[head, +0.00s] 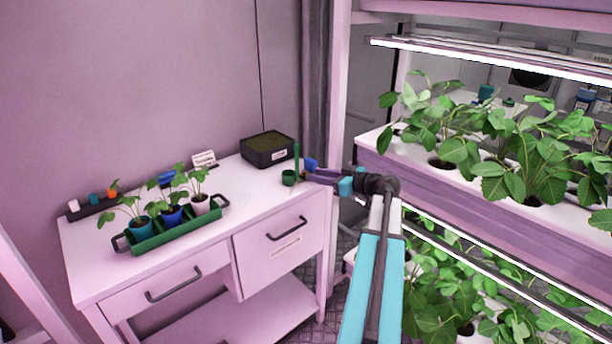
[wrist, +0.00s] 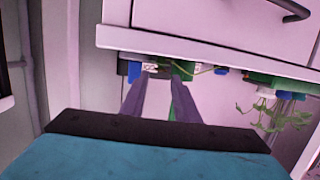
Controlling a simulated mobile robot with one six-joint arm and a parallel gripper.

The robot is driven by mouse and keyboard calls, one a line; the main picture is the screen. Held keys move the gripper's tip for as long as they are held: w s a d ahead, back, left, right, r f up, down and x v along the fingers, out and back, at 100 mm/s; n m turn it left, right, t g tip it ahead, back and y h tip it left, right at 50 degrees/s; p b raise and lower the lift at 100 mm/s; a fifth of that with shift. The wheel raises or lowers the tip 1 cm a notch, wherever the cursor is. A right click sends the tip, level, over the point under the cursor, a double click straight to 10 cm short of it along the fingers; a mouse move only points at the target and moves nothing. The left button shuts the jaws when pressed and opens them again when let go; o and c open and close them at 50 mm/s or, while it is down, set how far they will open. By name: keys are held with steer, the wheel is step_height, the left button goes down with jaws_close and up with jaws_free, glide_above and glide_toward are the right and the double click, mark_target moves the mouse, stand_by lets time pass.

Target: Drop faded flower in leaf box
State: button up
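My gripper (head: 311,168) reaches over the right end of the white bench. In the wrist view my gripper (wrist: 162,74) shows two purple-grey fingers with a gap between them. I see nothing clearly clamped. A thin green stem (wrist: 205,70) shows just beyond the right fingertip; whether it touches the finger I cannot tell. I cannot make out a faded flower. A black box (head: 262,156) with a pale label and brownish-green contents stands at the back of the bench, left of my gripper. Its label is too small to read, so I cannot confirm it is the leaf box.
A small green cup (head: 289,178) and an upright green stick (head: 297,158) stand close to the fingertips. A green tray (head: 178,235) with three potted plants is on the left of the bench. A planted rack (head: 480,210) stands at right. The bench between tray and box is mostly clear.

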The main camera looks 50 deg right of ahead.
mark_target(310, 183)
steer(key=shift+p+x, duration=0.45)
steer(key=shift+x, duration=1.45)
jaws_close()
